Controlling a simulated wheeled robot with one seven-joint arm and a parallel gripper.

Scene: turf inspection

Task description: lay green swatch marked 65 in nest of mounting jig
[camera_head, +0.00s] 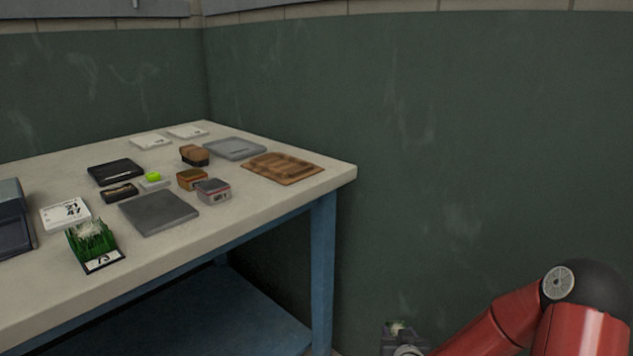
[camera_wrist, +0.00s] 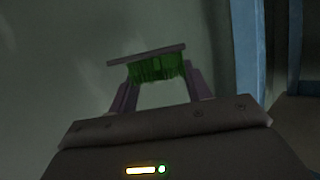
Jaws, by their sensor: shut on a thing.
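My gripper (camera_wrist: 158,95) is shut on a green swatch (camera_wrist: 156,68) with a dark, thin backing, seen dimly in the wrist view. Its number cannot be read there. A brown wooden board with a raised frame (camera_head: 283,168) lies at the table's right corner and looks like the mounting jig. I cannot tell its nest clearly.
On the table (camera_head: 255,215) stand a green grass swatch (camera_head: 92,240) marked 73, a white number card (camera_head: 66,213), a dark grey plate (camera_head: 158,212), a grey tray (camera_head: 235,149), small blocks and dark boxes. The blue table leg (camera_head: 323,270) stands left of my gripper.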

